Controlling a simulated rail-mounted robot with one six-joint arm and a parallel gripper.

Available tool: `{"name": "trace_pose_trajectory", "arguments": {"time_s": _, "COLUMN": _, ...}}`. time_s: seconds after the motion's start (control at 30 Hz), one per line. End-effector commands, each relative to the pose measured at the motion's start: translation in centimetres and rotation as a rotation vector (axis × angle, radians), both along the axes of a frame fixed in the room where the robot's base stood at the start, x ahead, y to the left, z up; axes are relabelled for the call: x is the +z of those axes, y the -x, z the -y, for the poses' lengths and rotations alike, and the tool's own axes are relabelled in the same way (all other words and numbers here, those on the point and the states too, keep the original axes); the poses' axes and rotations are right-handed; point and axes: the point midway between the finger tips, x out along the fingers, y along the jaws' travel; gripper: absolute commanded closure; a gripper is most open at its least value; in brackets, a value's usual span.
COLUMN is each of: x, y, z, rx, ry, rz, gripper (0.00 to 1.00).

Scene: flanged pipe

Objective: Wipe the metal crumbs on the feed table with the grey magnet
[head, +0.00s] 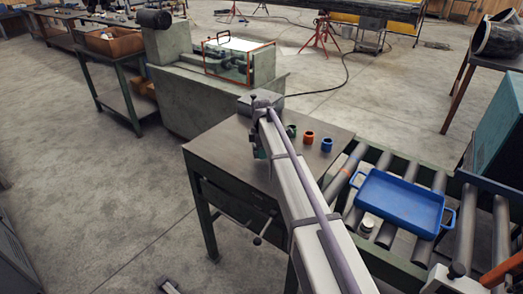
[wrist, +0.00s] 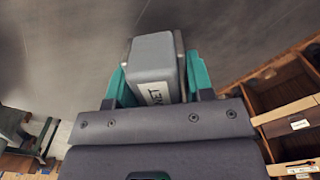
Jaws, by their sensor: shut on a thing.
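In the wrist view my gripper (wrist: 157,65) has its two green fingers closed on the sides of the grey magnet (wrist: 152,55), a block with the end of a label showing "NET". The magnet points away from the camera toward a dark grey surface; I cannot tell whether it touches it. In the head view the feed table (head: 216,151) is a dark metal top on green legs. My arm reaches over it and mostly hides my gripper (head: 258,148) and the magnet. I cannot make out metal crumbs in either view.
Green, orange (head: 309,137) and blue (head: 327,145) rings stand near the table's right back edge. A blue tray (head: 400,203) and a small white-topped object (head: 367,225) are on the rollers to the right. A grey machine (head: 185,90) stands behind. Wooden compartments (wrist: 280,90) show at the wrist view's right.

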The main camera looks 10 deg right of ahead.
Motion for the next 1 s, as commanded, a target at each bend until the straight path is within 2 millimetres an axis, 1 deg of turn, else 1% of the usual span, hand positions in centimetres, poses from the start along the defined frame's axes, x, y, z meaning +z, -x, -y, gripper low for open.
{"name": "trace_pose_trajectory", "arguments": {"time_s": 0.03, "x": 1.4, "y": 0.0, "z": 0.0, "rx": 0.000, "ry": 0.000, "rz": 0.000, "gripper": 0.78}}
{"name": "trace_pose_trajectory", "arguments": {"time_s": 0.2, "x": 3.3, "y": 0.0, "z": 0.0, "rx": 0.000, "ry": 0.000, "rz": 0.000, "gripper": 0.78}}
{"name": "trace_pose_trajectory", "arguments": {"time_s": 0.53, "x": 3.2, "y": 0.0, "z": 0.0, "rx": 0.000, "ry": 0.000, "rz": 0.000, "gripper": 0.78}}
{"name": "trace_pose_trajectory", "arguments": {"time_s": 0.8, "x": 6.2, "y": 0.0, "z": 0.0, "rx": 0.000, "ry": 0.000, "rz": 0.000, "gripper": 0.78}}
{"name": "trace_pose_trajectory", "arguments": {"time_s": 1.0, "x": 6.1, "y": 0.0, "z": 0.0, "rx": 0.000, "ry": 0.000, "rz": 0.000, "gripper": 0.78}}
